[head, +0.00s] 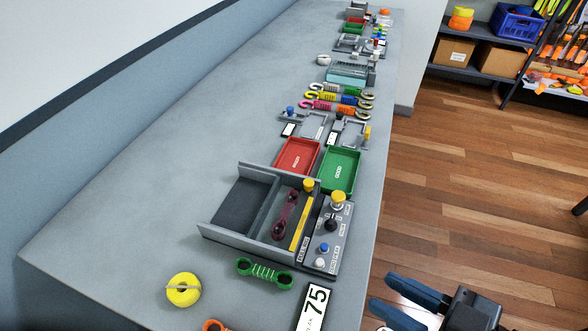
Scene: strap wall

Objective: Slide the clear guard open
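A grey bench fixture (222,234) stands on the near part of the counter. Its left bay is empty and dark. Its right bay holds a dark purple link (285,216). A see-through pane, seemingly the clear guard (298,207), appears to lie over this bay, with a yellow strip (302,229) along its right side. The pane's edges are hard to make out. My gripper (381,292) is at the bottom right, off the counter's right edge and over the floor. Its two blue fingers are apart with nothing between them. It is well away from the fixture.
A control panel (328,243) with knobs adjoins the fixture's right side. Red (297,156) and green (340,170) trays sit behind it. The counter's left side is clear.

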